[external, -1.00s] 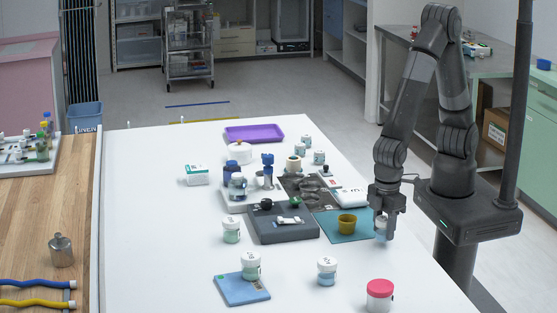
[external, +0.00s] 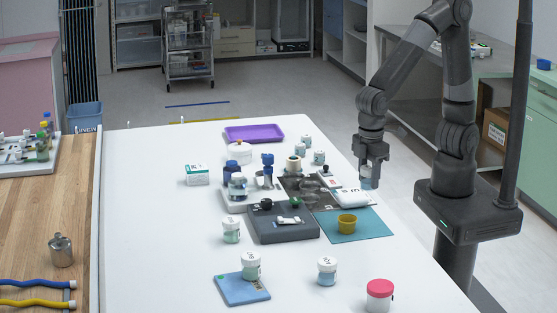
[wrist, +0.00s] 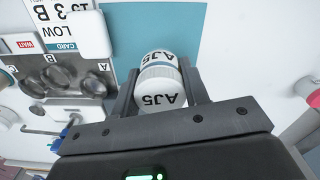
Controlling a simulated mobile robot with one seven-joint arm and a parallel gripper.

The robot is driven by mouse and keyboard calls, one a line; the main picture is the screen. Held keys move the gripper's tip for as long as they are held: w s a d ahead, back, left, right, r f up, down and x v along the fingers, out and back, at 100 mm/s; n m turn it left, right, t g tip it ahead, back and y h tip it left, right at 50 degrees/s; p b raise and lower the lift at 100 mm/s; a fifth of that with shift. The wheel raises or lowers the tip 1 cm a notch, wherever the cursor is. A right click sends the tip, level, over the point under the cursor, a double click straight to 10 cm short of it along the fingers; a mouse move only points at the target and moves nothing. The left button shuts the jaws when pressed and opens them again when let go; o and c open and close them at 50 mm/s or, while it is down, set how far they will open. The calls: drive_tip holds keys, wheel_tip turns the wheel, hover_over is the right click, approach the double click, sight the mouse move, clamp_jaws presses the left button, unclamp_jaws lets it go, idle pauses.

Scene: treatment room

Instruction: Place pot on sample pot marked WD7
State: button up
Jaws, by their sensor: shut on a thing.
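My gripper (external: 370,181) is shut on a white-lidded pot (wrist: 159,85), whose lid and label read AJ5 in the wrist view. It holds the pot in the air, above and behind the teal mat (external: 372,228). In the external view the fingers hide part of the pot. Other white-lidded pots stand upright: one at centre left (external: 231,230), one on a blue block (external: 251,266), one at the front (external: 327,270), and two at the back (external: 305,142) (external: 319,157). Their lid marks are too small to read, so I cannot tell which is WD7.
A grey block (external: 285,228) with small parts and a white pack (external: 350,198) lie close by. A red-lidded jar (external: 380,296) stands at the front edge. The front left of the white table is clear.

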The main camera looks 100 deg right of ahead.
drive_tip(key=w+a+r, duration=0.4)
drive_tip(key=w+a, duration=0.6)
drive_tip(key=a, duration=0.3)
drive_tip(key=m, duration=0.1)
hover_over(381, 286)
wheel_tip(381, 286, down, 4)
drive_tip(key=shift+d+f, duration=0.1)
drive_tip(key=shift+f, duration=2.15)
drive_tip(key=o, duration=0.5)
drive_tip(key=shift+f, duration=0.15)
drive_tip(key=o, duration=0.5)
drive_tip(key=shift+c, duration=0.2)
